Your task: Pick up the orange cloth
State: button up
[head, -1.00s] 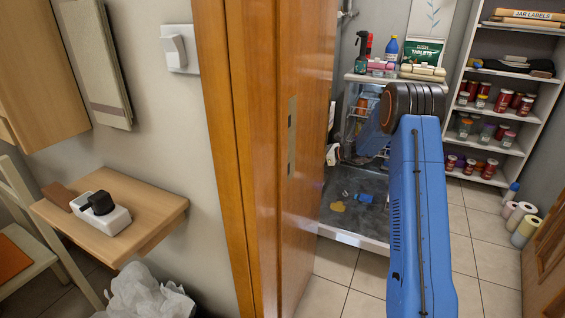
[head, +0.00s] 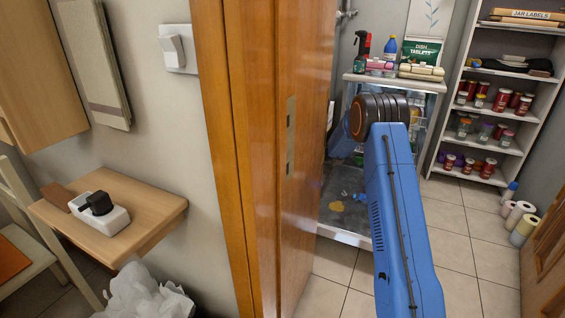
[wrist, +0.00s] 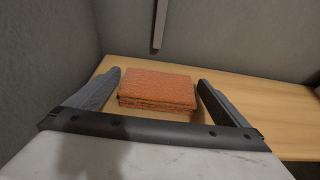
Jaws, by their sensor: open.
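The orange cloth (wrist: 157,91) shows in the wrist view as a folded, textured stack lying flat on a light wooden surface. My gripper (wrist: 159,84) is open, with one dark finger on each side of the cloth. In the head view my gripper is hidden behind the wooden door and my arm, and I cannot make out this cloth there.
Grey walls rise behind and left of the wooden surface (wrist: 265,110) in the wrist view. In the head view the door (head: 300,150) stands close to my arm. A cabinet (head: 410,84) with bottles on top and a jar shelf (head: 483,130) stand behind.

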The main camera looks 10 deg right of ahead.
jog(key=shift+w+a+f, duration=0.1)
jog(key=shift+w+a, duration=0.15)
jog(key=shift+a, duration=0.05)
jog(key=c, duration=1)
